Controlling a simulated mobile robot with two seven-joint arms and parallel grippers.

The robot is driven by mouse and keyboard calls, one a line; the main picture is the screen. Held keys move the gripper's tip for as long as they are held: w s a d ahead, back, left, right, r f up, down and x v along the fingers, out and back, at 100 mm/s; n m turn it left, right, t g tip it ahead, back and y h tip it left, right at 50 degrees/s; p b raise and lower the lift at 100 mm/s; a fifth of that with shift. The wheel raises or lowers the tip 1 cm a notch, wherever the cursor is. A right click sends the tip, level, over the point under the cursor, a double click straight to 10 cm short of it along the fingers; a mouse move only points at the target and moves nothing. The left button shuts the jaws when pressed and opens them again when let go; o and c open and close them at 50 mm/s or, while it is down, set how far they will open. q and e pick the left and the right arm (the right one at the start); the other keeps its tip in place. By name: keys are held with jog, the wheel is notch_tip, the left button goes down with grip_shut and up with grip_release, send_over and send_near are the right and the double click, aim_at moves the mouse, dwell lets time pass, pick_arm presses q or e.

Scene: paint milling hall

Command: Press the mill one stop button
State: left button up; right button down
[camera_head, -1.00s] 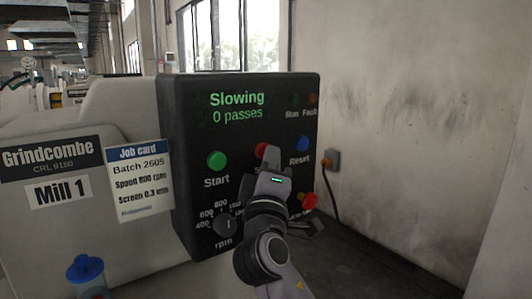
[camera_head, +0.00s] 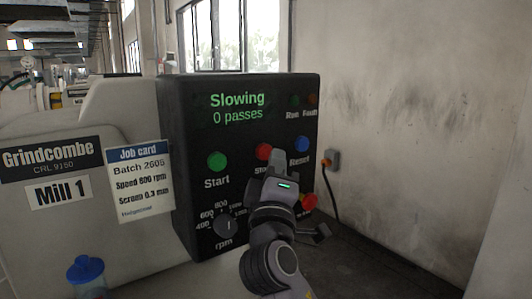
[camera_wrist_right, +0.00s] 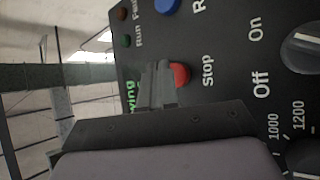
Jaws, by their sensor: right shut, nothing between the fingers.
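The mill one control panel (camera_head: 240,185) is a dark box whose display (camera_head: 237,108) reads "Slowing, 0 passes". Its red stop button (camera_head: 263,151) sits between the green start button (camera_head: 217,161) and the blue reset button (camera_head: 299,144). My right gripper (camera_head: 276,156) is shut and empty, in front of the panel just right of the stop button, partly covering the Stop label. In the right wrist view the shut fingers (camera_wrist_right: 157,86) overlap one side of the stop button (camera_wrist_right: 181,75); no contact is clear there. My left gripper is not in view.
An rpm dial (camera_head: 225,224) is low on the panel. Signs name Mill 1 (camera_head: 58,193) at the left. A blue-capped container (camera_head: 85,268) stands at the lower left. A wall (camera_head: 420,120) is at the right.

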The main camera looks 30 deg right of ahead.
jog(key=shift+s, duration=0.1)
jog(key=s, duration=0.4)
jog(key=shift+s+d+p, duration=0.2)
jog(key=shift+s+p, duration=0.1)
jog(key=shift+s, duration=0.1)
dwell(0.5)
jog(key=a+f+n+g+y, duration=0.15)
jog(key=f+y, duration=0.25)
jog(key=f, duration=0.5)
jog(key=a+f+g+y, duration=0.15)
jog(key=f+y, duration=0.25)
jog(key=f, duration=0.6)
jog(key=a+f+g+y, duration=0.1)
jog(key=a+f+y, duration=0.2)
jog(key=f, duration=0.6)
jog(key=s+a+f+m+g+y, duration=0.1)
jog(key=s+f+m+g+y, duration=0.1)
jog(key=s+f, duration=0.6)
jog(key=s+a+f+m+g+y+p, duration=0.1)
jog(key=s+f+m, duration=0.3)
jog(key=s+f, duration=0.4)
notch_tip(320, 180, down, 3)
jog(key=shift+s+a+g+y, duration=0.15)
jog(key=shift+a+g+y, duration=0.3)
jog(key=shift+g+y, duration=0.25)
